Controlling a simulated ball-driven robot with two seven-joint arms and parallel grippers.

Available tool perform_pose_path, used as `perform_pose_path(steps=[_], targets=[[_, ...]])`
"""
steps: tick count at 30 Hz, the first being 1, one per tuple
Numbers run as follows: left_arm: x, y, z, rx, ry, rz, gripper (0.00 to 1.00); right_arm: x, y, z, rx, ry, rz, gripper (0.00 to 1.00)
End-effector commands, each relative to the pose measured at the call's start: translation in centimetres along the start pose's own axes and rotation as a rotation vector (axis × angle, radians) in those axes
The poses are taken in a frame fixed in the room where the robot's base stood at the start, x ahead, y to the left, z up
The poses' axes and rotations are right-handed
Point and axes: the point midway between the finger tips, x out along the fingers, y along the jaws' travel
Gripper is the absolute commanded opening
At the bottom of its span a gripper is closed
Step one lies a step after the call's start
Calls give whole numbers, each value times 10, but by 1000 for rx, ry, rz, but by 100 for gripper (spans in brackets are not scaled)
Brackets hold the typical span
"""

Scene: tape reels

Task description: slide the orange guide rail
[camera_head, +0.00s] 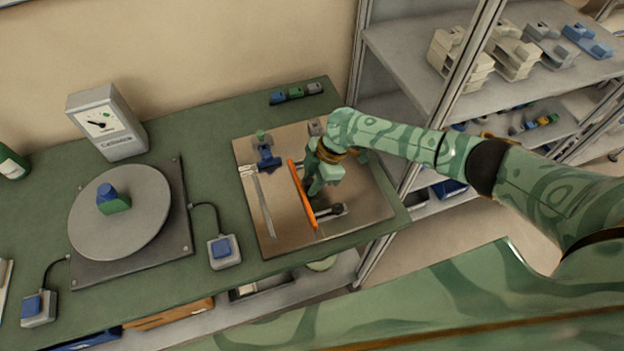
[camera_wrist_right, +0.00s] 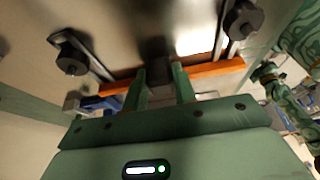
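The orange guide rail (camera_head: 302,195) is a long thin bar on the brown board (camera_head: 264,220) at the right of the green bench. It also shows in the right wrist view (camera_wrist_right: 216,75), crossing behind the fingers. My right gripper (camera_head: 314,186) is low over the board, close against the rail's right side. In the wrist view its two fingers (camera_wrist_right: 161,80) stand apart, with a dark and grey shape between them that hides the rail's middle. I cannot tell whether they press on anything. Dark knobs on slotted bars (camera_wrist_right: 72,60) (camera_wrist_right: 242,20) sit near both rail ends. My left gripper is out of view.
A blue part (camera_head: 266,158) and a metal strip (camera_head: 264,205) lie left of the rail on the board. A turntable (camera_head: 120,222), a blue push button (camera_head: 223,249) and a dial box (camera_head: 105,122) stand further left. Shelves (camera_head: 430,65) rise at the right.

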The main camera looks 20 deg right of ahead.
Motion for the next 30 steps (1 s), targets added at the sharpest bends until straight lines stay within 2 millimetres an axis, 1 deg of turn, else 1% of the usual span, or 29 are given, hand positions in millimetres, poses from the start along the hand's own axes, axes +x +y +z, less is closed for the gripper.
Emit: perform_pose_path(steps=[5,9,12,19,20,21,22,30], targets=[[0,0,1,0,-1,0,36,-1,0,3,1,0,0,0],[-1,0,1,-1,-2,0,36,-8,0,20,4,0,0,0],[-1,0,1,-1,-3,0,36,-12,0,28,2,2,0,0],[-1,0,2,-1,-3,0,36,-12,1,29,1,-2,1,0],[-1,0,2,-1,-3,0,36,-12,1,30,1,-2,1,35],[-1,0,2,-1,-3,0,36,-12,1,30,1,-2,1,47],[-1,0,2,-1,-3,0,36,-12,1,29,1,-2,1,49],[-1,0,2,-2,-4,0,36,-13,0,28,1,0,0,49]])
